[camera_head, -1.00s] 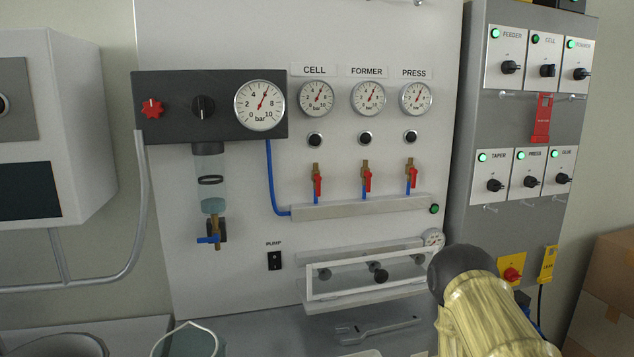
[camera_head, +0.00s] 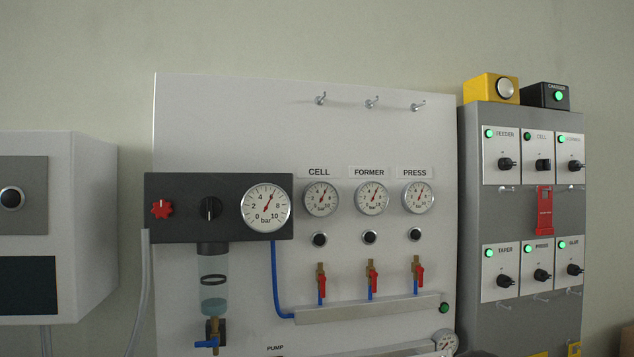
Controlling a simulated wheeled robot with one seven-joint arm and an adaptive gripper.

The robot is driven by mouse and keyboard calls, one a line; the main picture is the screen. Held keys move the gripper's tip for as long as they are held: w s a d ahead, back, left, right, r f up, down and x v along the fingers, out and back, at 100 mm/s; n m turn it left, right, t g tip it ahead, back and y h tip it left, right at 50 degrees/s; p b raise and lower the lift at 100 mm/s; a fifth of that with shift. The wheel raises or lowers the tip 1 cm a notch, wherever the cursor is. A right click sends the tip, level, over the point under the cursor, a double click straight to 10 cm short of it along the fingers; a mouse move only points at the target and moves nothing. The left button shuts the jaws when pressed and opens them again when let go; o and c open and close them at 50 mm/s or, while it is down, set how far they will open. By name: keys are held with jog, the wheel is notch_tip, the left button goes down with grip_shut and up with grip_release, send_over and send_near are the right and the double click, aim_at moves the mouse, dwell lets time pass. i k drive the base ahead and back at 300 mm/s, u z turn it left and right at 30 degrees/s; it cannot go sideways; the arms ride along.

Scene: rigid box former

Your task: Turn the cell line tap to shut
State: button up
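The cell line tap (camera_head: 321,285) is a brass valve with a red lever, under the CELL label and gauge (camera_head: 321,198) on the white panel. Its lever hangs downward, roughly in line with the blue pipe below it. The former tap (camera_head: 372,279) and the press tap (camera_head: 417,275) stand to its right with red levers also pointing down. The cell gauge's needle is off zero, pointing up and slightly right. My gripper is not in this view.
A dark regulator block (camera_head: 225,224) with a red knob and large gauge is at the left. A grey rail (camera_head: 370,307) runs below the taps. A grey switch cabinet (camera_head: 522,220) stands at the right. The space before the taps looks clear.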

aim_at(322, 276)
jog(key=z, duration=0.55)
jog(key=k, duration=1.3)
jog(key=z, duration=0.05)
jog(key=i, duration=0.65)
jog(key=u, duration=0.5)
